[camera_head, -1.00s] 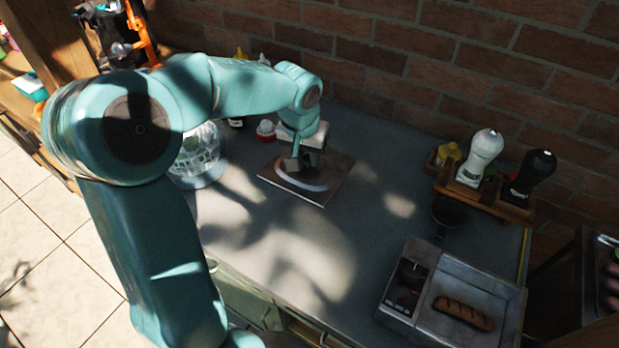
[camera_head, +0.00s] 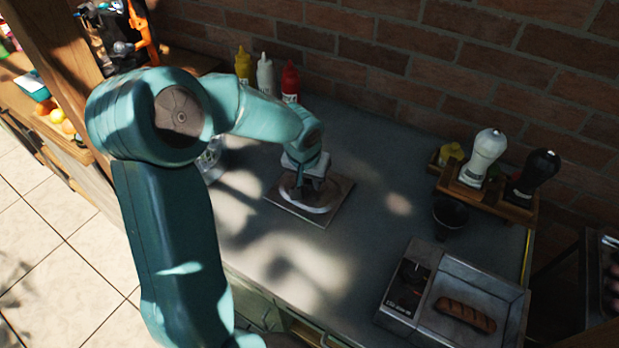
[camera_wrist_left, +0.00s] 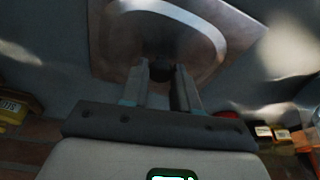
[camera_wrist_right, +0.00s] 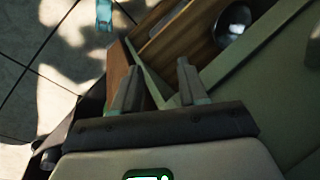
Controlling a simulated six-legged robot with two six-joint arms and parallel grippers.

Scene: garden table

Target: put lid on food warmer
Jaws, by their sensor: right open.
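The lid (camera_head: 338,207) is a square metal plate with a raised oval middle, on or just above the grey counter left of centre. The left wrist view shows its underside-near edge and oval rim (camera_wrist_left: 215,38). My left gripper (camera_head: 303,192) is over the lid, its fingers (camera_wrist_left: 160,80) closed around the dark knob. The food warmer (camera_head: 515,312) is an open metal tray with a control panel at the lower right; a browned sausage or loaf (camera_head: 465,314) lies in it. My right gripper (camera_wrist_right: 158,75) is open and empty, seen only in its wrist view.
Yellow (camera_head: 243,66), white (camera_head: 265,73) and red (camera_head: 290,80) bottles stand by the brick wall. A wooden rack (camera_head: 487,196) holds a white and a black mill behind the warmer. A dark cup (camera_head: 450,217) stands between. The counter between lid and warmer is clear.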

